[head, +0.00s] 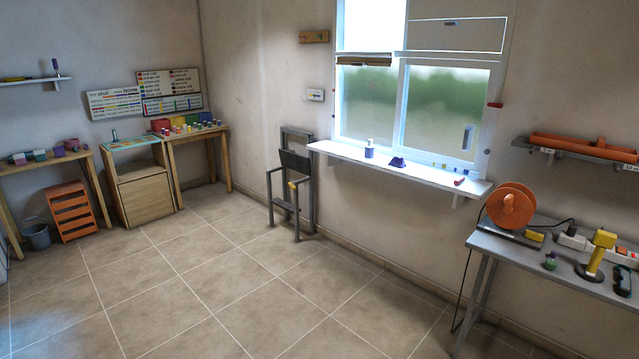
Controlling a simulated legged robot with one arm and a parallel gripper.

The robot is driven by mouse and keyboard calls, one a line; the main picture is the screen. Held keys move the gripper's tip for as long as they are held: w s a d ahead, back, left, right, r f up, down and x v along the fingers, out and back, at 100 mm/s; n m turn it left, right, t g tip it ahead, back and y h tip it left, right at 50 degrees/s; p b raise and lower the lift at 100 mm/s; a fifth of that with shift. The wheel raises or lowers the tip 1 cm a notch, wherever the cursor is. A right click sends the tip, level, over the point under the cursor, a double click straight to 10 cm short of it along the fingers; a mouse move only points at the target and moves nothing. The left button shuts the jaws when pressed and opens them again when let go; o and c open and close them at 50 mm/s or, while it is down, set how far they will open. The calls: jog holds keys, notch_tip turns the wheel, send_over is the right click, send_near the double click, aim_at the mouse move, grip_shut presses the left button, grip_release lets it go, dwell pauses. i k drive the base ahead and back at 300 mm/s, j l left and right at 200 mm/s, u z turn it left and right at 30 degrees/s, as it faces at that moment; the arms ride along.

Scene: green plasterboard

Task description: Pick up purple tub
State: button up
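I cannot tell for sure which thing is the purple tub. A small purple item (58,152) sits among colored pieces on the left wooden table. On the white window sill stands a small container (369,152) with a purple-blue lower part and a pale top. To its right on the sill sits a dark blue-purple piece (397,161) with sloping sides. All are far off and small. My gripper is not in view.
The tiled floor (200,290) is clear in the middle. A grey workbench (560,275) with an orange reel (511,206) stands at right. A folding seat (293,180) projects from the wall. A grey bucket (37,237) and an orange crate (71,211) stand at left.

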aim_at(369, 153)
jog(key=i, duration=2.4)
jog(key=i+z, duration=0.1)
jog(key=i, duration=0.7)
jog(key=i+j, duration=0.15)
jog(key=i, duration=0.6)
jog(key=i+j+z, duration=0.15)
jog(key=i, duration=0.65)
jog(key=i+z, duration=0.15)
jog(key=i, duration=0.05)
